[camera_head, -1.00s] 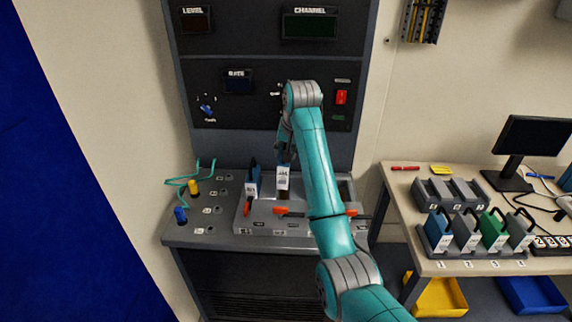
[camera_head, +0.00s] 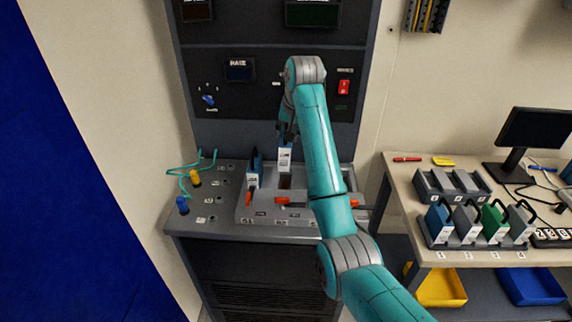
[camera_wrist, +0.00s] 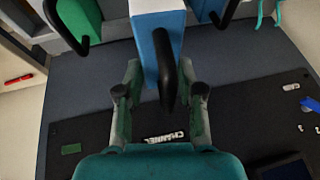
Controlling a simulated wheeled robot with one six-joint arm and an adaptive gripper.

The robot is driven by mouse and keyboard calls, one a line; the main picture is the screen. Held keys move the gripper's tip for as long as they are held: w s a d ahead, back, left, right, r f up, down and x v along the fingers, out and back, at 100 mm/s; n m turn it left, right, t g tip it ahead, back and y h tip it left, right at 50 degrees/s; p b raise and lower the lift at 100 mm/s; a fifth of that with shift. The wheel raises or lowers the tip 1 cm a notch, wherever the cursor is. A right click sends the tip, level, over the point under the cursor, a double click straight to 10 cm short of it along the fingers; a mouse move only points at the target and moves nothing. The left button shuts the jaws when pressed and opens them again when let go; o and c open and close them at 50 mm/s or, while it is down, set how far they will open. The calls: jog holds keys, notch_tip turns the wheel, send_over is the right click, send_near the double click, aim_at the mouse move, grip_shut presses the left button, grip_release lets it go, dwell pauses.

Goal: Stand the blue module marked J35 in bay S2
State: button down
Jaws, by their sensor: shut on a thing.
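A blue module with a white front (camera_head: 285,158) hangs upright from my gripper (camera_head: 288,130), above the dark slot of bay S2 (camera_head: 285,182) in the grey rack (camera_head: 262,213). Its bottom looks clear of the slot. Its marking is too small to read. In the wrist view the blue module (camera_wrist: 150,30) has its black handle between the two fingers of my gripper (camera_wrist: 162,92), which is shut on it. The arm hides the rack's right part in the head view.
Another blue module (camera_head: 254,172) stands in bay S1, left of the held one. A green module (camera_wrist: 75,22) stands on the other side. Yellow (camera_head: 195,178) and blue plugs (camera_head: 183,205) sit left. Several modules stand on the right table (camera_head: 405,182).

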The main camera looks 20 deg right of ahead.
aim_at(289, 144)
jog(key=shift+w+a+f, duration=0.1)
jog(key=shift+f, duration=1.95)
jog(key=shift+w+a+f, duration=0.1)
jog(key=shift+f, duration=1.9)
jog(key=shift+s+f+h, duration=0.1)
jog(key=shift+f+h, duration=0.2)
jog(key=shift+f, duration=0.25)
jog(key=c, duration=0.7)
grip_release()
jog(key=shift+o, duration=0.2)
jog(key=shift+v, duration=3.75)
